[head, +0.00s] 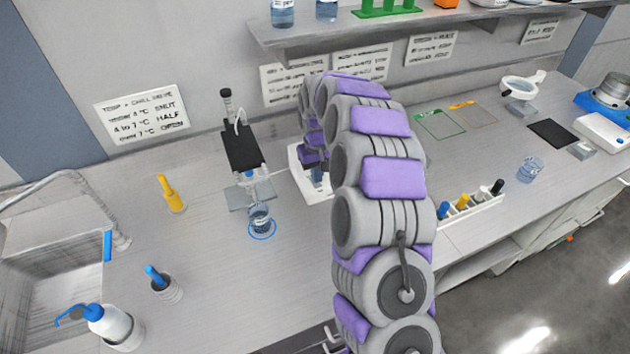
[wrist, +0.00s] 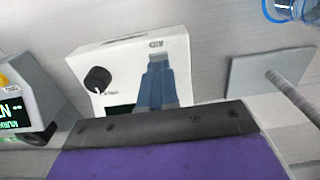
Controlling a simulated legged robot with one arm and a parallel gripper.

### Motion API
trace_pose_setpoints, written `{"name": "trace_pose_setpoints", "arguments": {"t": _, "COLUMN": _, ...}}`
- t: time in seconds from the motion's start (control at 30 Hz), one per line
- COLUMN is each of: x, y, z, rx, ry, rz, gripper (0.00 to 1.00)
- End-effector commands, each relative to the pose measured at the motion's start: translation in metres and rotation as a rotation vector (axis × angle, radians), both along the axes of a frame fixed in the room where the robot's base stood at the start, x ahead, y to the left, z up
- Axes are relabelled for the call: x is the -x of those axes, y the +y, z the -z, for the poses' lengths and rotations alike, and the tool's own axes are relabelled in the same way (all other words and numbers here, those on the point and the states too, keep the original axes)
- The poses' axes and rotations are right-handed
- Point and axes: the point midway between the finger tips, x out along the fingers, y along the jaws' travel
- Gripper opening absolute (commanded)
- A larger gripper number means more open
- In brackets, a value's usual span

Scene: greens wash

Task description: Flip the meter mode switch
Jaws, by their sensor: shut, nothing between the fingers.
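The meter is a white box in the wrist view (wrist: 125,55), with a black round knob (wrist: 97,79) on its left and a dark display partly hidden below. It also shows in the head view (head: 296,165), mostly behind my arm. My gripper (wrist: 158,62) has its blue fingers shut, with nothing between them, in front of the right part of the meter's face. A small printed label (wrist: 155,44) shows just beyond the fingertips. I cannot make out the mode switch; the fingers may hide it. I cannot tell whether they touch the face. In the head view my gripper (head: 317,178) is by the meter.
A second device with a green display (wrist: 12,108) stands left of the meter in the wrist view. A stand with a grey base (head: 248,195) and a glass beaker (head: 260,214) are close to the meter's left in the head view. A marker rack (head: 475,218) lies to the right.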

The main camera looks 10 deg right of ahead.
Motion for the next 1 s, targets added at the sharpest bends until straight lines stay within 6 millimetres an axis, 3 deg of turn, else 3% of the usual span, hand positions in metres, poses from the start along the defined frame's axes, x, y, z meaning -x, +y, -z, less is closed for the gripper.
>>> {"name": "trace_pose_setpoints", "arguments": {"t": 1.0, "x": 0.0, "y": 0.0, "z": 0.013, "rx": 0.0, "ry": 0.0, "rz": 0.0, "gripper": 0.0}}
